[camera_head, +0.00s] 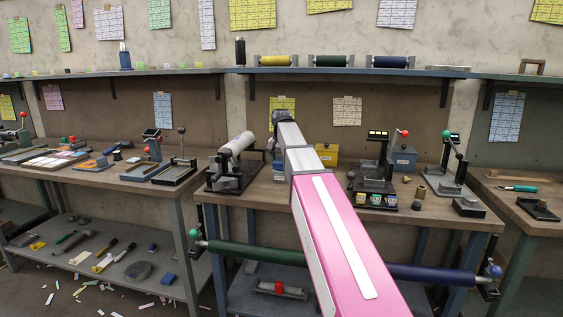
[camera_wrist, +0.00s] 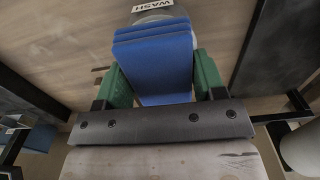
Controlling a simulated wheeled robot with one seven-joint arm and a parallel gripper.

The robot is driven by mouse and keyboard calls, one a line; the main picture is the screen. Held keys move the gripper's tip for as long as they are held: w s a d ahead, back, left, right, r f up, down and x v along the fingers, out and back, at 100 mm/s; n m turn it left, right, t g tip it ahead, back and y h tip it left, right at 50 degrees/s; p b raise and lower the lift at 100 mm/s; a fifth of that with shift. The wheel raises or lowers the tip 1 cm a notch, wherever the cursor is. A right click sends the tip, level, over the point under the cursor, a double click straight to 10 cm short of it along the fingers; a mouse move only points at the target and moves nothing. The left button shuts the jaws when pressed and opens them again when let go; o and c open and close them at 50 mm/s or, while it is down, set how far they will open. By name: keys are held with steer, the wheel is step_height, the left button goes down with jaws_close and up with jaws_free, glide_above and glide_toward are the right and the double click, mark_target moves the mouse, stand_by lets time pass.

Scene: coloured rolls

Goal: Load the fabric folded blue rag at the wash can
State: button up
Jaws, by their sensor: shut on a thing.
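My gripper (camera_wrist: 160,80) shows in the wrist view with its two green fingers shut on the folded blue rag (camera_wrist: 152,62). The rag is a thick stack of several layers between the fingers. The wash can (camera_wrist: 166,14), grey with an upside-down white "WASH" label, shows just beyond the rag's far edge at the top of the wrist view. The rag overlaps part of the can, and I cannot tell whether they touch. In the head view my own arm reaches over the middle bench, and I cannot make out the rag or the can there.
The middle bench (camera_head: 270,195) carries a white roller device (camera_head: 236,147) left of my arm. Right of it stand a yellow box (camera_head: 327,154), a lever press (camera_head: 374,170) and a blue box (camera_head: 404,159). Yellow (camera_head: 275,61), green (camera_head: 332,61) and blue (camera_head: 391,62) rolls sit on the shelf above.

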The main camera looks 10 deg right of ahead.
mark_target(282, 160)
steer(key=shift+f, duration=0.45)
stand_by(1.3)
steer(key=shift+r, duration=3.55)
